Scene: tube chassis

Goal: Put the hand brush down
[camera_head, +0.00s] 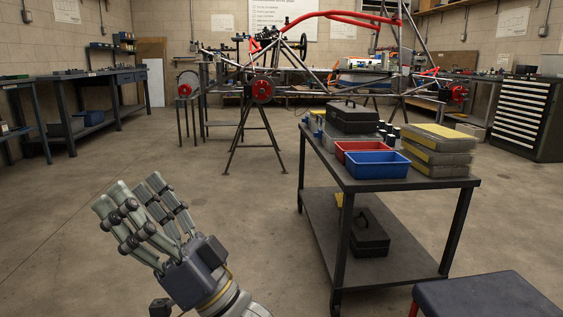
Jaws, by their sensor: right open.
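My right gripper (130,196) is in the lower left of the head view, raised above the bare concrete floor. Its fingers point up and to the left, spread apart, with nothing visible between them. I cannot make out a hand brush anywhere in this view. My left gripper is not in view.
A dark cart (425,184) stands right of my gripper, with a blue bin (377,170), a red bin (348,147), a black toolbox (354,118) and stacked cases (440,158). A dark padded seat (490,298) is at lower right. Open floor lies between gripper and tube chassis (335,92).

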